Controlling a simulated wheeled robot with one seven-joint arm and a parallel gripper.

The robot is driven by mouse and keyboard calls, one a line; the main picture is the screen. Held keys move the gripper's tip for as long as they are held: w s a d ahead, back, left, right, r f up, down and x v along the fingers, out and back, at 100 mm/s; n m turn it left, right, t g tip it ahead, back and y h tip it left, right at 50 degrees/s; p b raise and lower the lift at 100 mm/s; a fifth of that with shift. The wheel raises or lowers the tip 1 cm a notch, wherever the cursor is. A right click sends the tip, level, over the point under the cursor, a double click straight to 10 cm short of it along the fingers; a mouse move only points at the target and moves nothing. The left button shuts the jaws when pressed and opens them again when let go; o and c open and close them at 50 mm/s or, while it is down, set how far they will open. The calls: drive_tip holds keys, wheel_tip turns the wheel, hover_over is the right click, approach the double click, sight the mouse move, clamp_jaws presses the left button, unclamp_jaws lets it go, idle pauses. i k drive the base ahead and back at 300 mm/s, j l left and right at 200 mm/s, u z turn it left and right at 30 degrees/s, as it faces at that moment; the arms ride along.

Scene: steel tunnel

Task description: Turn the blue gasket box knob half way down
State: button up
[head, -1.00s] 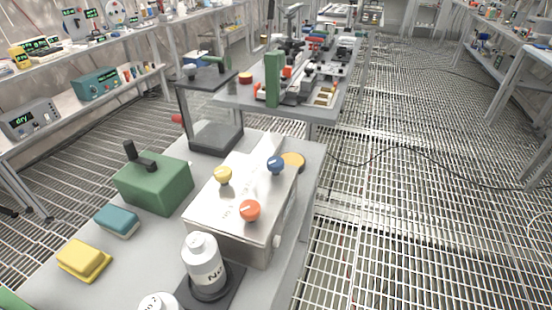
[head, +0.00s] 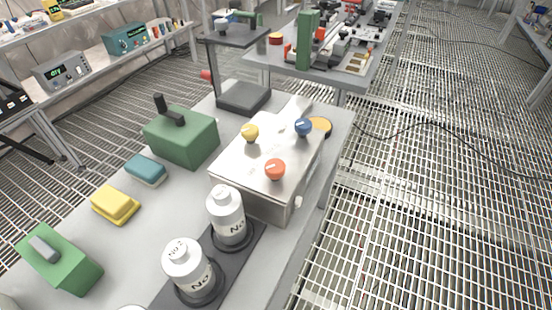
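A metal box (head: 246,166) with a sloped, shiny top stands on the grey table in the head view. Three knobs sit on its top: a blue knob (head: 303,126) at the far right, a yellow knob (head: 250,132) at the far left and an orange-red knob (head: 274,169) nearer the front. Each knob has a pale line on it, too small to read its exact angle. The lettering on the box is not legible. My gripper is not in view, and nothing touches the blue knob.
White bottles (head: 226,214) stand on a dark tray in front of the box. A green box with a black handle (head: 181,136), a teal block (head: 146,170) and a yellow block (head: 115,204) are left. A dark stand (head: 243,97) is behind. Grated floor lies open at right.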

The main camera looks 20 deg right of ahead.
sight(302, 126)
drive_tip(key=i+l+z, duration=0.15)
drive_tip(key=z, duration=0.25)
drive_tip(key=i+l+z, duration=0.2)
drive_tip(key=z, duration=0.2)
